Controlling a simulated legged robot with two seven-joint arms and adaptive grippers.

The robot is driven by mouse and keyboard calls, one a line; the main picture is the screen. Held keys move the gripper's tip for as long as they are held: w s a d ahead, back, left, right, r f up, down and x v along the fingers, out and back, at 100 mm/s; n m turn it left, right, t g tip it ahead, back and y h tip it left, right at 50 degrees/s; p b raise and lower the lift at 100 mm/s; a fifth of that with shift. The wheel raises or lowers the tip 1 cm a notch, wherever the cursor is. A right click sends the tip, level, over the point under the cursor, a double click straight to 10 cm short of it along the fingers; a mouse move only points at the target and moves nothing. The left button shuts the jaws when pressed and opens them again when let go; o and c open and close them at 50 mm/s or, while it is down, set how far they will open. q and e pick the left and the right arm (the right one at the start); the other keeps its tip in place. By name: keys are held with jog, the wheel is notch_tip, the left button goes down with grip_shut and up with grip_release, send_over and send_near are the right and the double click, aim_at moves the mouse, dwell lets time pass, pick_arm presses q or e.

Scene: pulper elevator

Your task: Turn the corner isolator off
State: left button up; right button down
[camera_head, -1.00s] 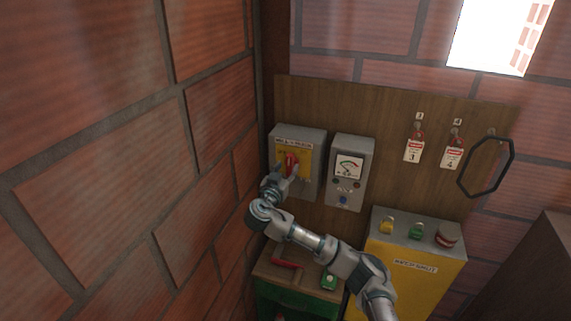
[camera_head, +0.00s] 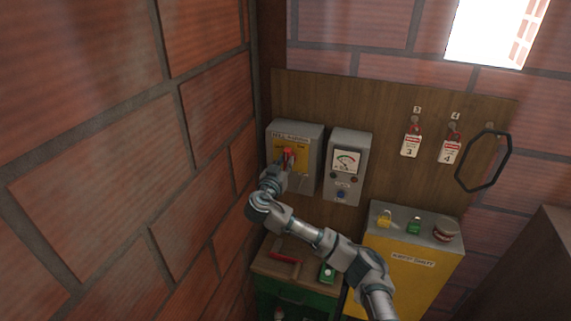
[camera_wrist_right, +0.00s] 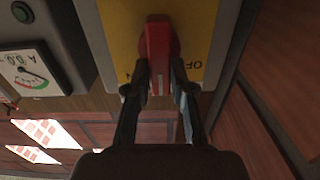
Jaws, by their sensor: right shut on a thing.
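The corner isolator is a grey box (camera_head: 314,140) with a yellow plate, mounted on the wooden board beside the brick corner. Its red handle (camera_head: 289,155) stands at the front of the plate. In the right wrist view the red handle (camera_wrist_right: 158,50) sits between the two dark fingers, in front of the yellow plate (camera_wrist_right: 120,25); part of the lettering "OF" shows on the plate. My right gripper (camera_wrist_right: 160,78) is shut on the red handle; in the head view the gripper (camera_head: 287,168) partly covers the plate. My left gripper is not in view.
A grey meter box (camera_head: 347,160) stands close at the right of the isolator. Tags (camera_head: 410,146) and a dark ring (camera_head: 484,160) hang right. The brick wall (camera_head: 130,170) bounds the left.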

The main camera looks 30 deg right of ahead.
jog(key=shift+f+b, duration=0.1)
jog(key=shift+b, duration=0.2)
jog(key=shift+w+a+f+n+b, duration=0.1)
jog(key=shift+n+b, duration=0.35)
jog(key=shift+b, duration=0.2)
jog(key=shift+w+a+f+n+b, duration=0.1)
jog(key=shift+n+b, duration=0.35)
jog(key=shift+b, duration=0.15)
jog(key=shift+r+n, duration=0.1)
jog(key=shift+n, duration=0.3)
jog(key=shift+r+n, duration=0.1)
jog(key=shift+n, duration=0.4)
jog(key=shift+r+n, duration=0.15)
jog(key=shift+n, duration=0.75)
jog(key=shift+w+a+f+n+p, duration=0.15)
jog(key=shift+n+p, duration=0.9)
jog(key=shift+n, duration=0.95)
jog(key=shift+w+d+f+n+p, duration=0.1)
jog(key=shift+f+n+p, duration=0.1)
jog(key=shift+n+p, duration=1.35)
jog(key=shift+w+a+f+n+p, duration=0.15)
jog(key=shift+n+p, duration=0.45)
jog(key=shift+n, duration=1.85)
jog(key=shift+s, duration=0.1)
